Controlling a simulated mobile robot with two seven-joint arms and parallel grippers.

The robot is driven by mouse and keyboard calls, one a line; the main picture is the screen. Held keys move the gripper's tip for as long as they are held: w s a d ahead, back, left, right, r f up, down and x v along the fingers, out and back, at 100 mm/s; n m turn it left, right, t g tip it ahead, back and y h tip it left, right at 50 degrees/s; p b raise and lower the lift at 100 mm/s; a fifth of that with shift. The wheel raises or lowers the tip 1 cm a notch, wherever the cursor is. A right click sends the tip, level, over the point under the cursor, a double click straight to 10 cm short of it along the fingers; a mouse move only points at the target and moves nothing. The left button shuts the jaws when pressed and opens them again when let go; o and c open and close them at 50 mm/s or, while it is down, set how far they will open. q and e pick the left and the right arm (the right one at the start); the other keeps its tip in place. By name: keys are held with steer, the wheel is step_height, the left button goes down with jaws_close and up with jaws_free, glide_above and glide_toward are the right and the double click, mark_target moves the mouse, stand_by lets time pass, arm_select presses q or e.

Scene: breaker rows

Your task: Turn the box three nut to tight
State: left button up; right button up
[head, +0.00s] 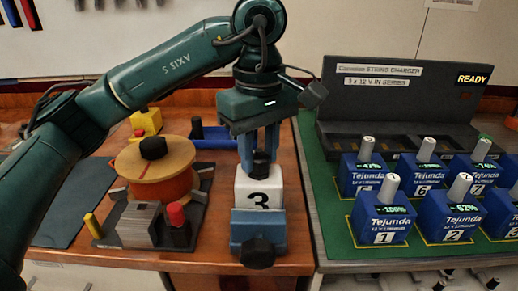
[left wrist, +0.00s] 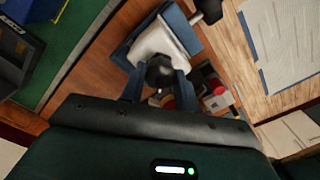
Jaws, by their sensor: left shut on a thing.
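Box three (head: 258,194) is white with a black 3 on its front and sits upright in a blue vise (head: 258,226) with a dark front knob. A black nut (head: 261,167) is on top of the box. My left gripper (head: 260,157) points straight down over the box, its two blue fingers shut on the nut from either side. In the left wrist view the dark nut (left wrist: 160,72) shows between the finger tips (left wrist: 160,84), with the white box behind it. How far the nut is turned cannot be seen. My right gripper is not in view.
Left of the vise stands an orange spool (head: 153,180) with a wooden top, a grey block (head: 140,224) and a red-capped post (head: 177,214). On the right, several blue numbered batteries (head: 380,216) stand on a green mat before a dark charger (head: 400,90) marked READY.

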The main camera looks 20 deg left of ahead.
mark_target(259, 155)
arm_select(q)
steer(key=o, duration=1)
step_height(259, 155, up, 13)
steer(key=p, duration=0.3)
steer(key=shift+r, duration=0.15)
